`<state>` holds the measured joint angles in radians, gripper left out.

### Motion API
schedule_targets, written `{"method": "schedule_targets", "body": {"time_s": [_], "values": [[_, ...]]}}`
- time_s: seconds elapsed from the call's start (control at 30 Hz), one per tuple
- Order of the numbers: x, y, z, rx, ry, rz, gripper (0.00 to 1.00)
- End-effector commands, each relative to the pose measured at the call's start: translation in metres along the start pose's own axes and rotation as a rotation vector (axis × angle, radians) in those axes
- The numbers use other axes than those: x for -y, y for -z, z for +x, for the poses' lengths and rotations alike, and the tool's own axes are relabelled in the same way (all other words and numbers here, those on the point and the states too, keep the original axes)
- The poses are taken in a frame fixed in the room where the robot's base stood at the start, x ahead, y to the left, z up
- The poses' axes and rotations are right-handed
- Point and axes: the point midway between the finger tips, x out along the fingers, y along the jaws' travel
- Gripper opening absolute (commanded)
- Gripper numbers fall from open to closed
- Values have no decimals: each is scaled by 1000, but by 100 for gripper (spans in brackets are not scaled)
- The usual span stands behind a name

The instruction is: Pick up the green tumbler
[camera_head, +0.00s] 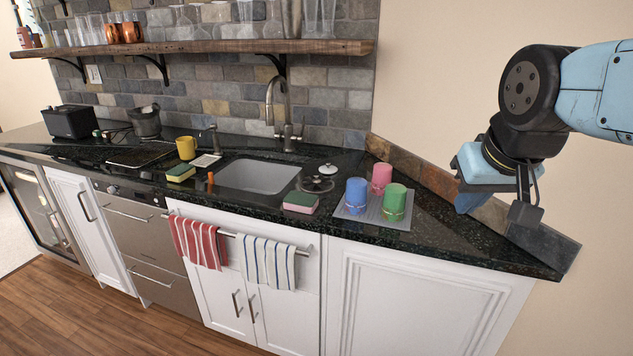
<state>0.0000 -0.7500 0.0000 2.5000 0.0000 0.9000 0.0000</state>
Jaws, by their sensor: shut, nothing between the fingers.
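The green tumbler (395,202) stands upright at the right side of a grey tray (371,222) on the dark countertop. A blue tumbler (356,193) stands to its left and a pink tumbler (381,177) behind it, both on the same tray. My gripper (470,203) hangs in the air to the right of the green tumbler, apart from it. It is shut and empty, with its tips partly hidden by its own body.
The sink (258,176) with its tall faucet (279,115) lies left of the tray. A pink-and-green sponge (300,203) sits near the front edge. A tiled ledge (440,180) runs behind the tray. Bare counter (460,240) lies right of the tray.

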Motion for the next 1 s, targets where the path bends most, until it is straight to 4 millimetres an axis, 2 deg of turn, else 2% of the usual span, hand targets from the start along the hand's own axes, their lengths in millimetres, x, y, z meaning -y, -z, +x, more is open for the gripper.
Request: {"method": "schedule_targets", "body": {"time_s": [0.23, 0.37, 0.47, 0.77, 1.0], "values": [[0, 0, 0, 0, 0, 0, 0], [0, 3, 0, 1, -3, 0, 12], [1, 13, 4, 8, -13, -3, 21], [6, 80, 41, 41, -58, -23, 50], [8, 132, 86, 69, -60, -40, 73]]}}
